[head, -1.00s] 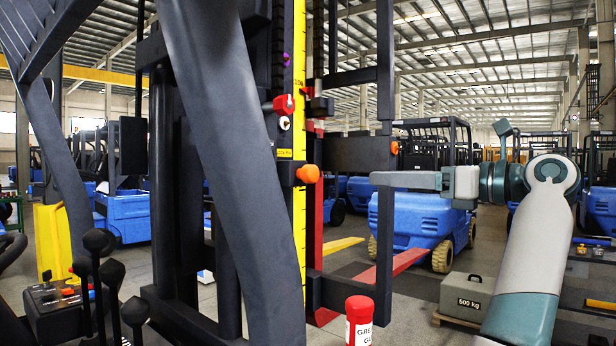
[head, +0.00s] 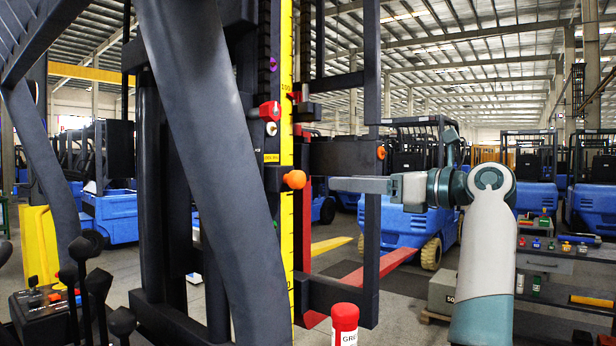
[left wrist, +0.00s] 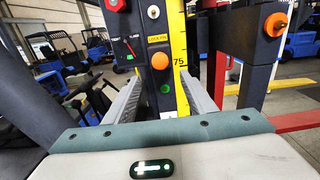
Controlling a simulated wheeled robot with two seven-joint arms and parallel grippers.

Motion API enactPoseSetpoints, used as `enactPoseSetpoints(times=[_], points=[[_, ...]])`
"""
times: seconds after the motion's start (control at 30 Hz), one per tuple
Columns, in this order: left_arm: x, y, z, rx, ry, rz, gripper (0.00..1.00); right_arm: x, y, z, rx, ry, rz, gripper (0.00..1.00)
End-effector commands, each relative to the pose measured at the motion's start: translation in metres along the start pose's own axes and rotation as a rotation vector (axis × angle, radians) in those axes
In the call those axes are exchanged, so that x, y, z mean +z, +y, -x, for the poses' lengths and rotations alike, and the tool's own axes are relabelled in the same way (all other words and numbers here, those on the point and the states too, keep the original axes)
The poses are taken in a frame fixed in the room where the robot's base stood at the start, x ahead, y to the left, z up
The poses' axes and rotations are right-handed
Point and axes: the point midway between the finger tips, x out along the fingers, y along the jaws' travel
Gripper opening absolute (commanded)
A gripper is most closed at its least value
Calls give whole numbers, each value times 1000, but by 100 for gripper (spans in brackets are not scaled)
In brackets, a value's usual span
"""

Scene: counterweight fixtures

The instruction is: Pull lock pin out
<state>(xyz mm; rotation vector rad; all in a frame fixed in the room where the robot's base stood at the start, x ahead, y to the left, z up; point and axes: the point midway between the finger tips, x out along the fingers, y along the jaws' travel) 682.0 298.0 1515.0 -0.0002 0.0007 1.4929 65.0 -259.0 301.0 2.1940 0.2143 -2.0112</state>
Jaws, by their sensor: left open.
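The lock pin shows as an orange round knob (head: 294,179) on the side of the dark mast, beside the yellow scale. In the left wrist view the orange knob (left wrist: 160,61) sits under a yellow "LOCK PIN" label (left wrist: 158,38). My left gripper (head: 335,184) is a little to the right of the knob in the head view, its grey fingers pointing at it, with a gap between. In the left wrist view its two fingers (left wrist: 160,76) are spread, with the knob centred between and beyond them, untouched. My right gripper is not in view.
A second orange knob (head: 381,152) is on the upright to the right. A red lever (head: 268,110) sits above the lock pin. Control levers (head: 75,275) stand lower left, a red-capped can (head: 345,318) at the bottom. Blue forklifts (head: 415,215) stand behind.

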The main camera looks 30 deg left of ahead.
Motion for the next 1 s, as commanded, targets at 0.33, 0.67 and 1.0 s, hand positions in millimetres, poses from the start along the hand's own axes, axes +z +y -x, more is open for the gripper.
enactPoseSetpoints(times=[0.33,0.67,1.0], points=[[3,0,-65,3,0,-1,50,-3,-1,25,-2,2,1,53],[2,0,-107,1,0,-1,50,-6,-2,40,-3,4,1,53],[-1,0,-115,0,0,-1,50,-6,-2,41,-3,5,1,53]])
